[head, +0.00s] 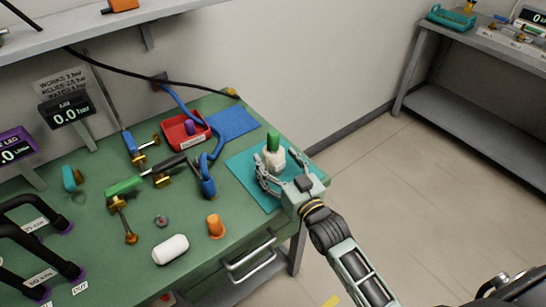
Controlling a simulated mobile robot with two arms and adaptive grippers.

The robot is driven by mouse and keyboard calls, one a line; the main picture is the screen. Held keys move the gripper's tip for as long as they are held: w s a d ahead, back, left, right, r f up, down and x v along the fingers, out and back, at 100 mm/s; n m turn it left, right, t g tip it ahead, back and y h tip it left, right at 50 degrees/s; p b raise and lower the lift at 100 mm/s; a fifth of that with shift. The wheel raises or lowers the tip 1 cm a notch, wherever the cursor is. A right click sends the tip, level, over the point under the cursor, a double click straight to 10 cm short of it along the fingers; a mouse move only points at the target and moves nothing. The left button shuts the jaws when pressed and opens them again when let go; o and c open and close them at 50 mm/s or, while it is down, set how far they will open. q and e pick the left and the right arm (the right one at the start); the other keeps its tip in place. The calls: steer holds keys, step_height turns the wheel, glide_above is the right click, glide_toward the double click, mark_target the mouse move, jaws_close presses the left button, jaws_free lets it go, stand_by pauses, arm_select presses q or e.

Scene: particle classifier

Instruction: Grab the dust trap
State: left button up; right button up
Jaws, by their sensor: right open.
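A white bottle-like piece with a green top (274,158) stands upright on a teal mat (243,168) at the right end of the green bench. No label shows which piece is the dust trap; this is the one at my gripper. My right gripper (279,162) is open, one finger on each side of the white piece. I cannot tell whether the fingers touch it. The gripper hides part of the mat. My left gripper is not in view.
The green bench (100,212) also holds a white capsule-shaped piece (171,249), an orange cup (216,226), a red tray (186,130), a blue mat (234,123) and a blue hose piece (208,184). Black looped hoses lie at left. The floor at right is clear.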

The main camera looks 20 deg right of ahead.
steer(key=shift+w, duration=0.4)
steer(key=c, duration=1.3)
steer(key=shift+c, duration=0.8)
steer(key=shift+r, duration=0.1)
